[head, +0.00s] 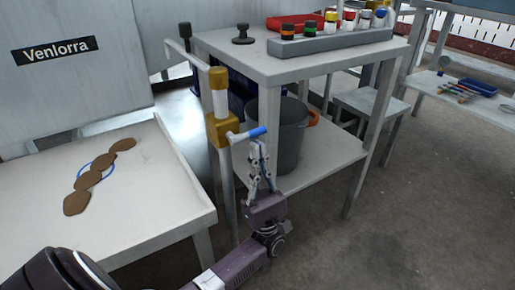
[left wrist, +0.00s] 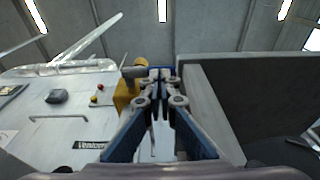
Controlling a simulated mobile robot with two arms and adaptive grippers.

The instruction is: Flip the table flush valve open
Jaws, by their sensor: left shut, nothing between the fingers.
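The flush valve (head: 222,128) is a yellow body with a white section and yellow cap on a pipe at the near left corner of the grey table. Its blue-tipped handle (head: 250,133) sticks out to the right, roughly level. My left gripper (head: 258,146) is shut and empty, with its fingertips just below the blue handle; I cannot tell whether they touch it. In the left wrist view the shut fingers (left wrist: 160,75) stand in front of the yellow valve body (left wrist: 124,96) and hide most of the handle. My right gripper is in neither view.
The grey table (head: 285,68) carries a rack (head: 330,40) of colored-capped bottles and a dark knob-like item (head: 243,34). A grey bin (head: 290,135) stands on its lower shelf. A white tray table (head: 130,190) with brown pieces is at left. Open floor lies at right.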

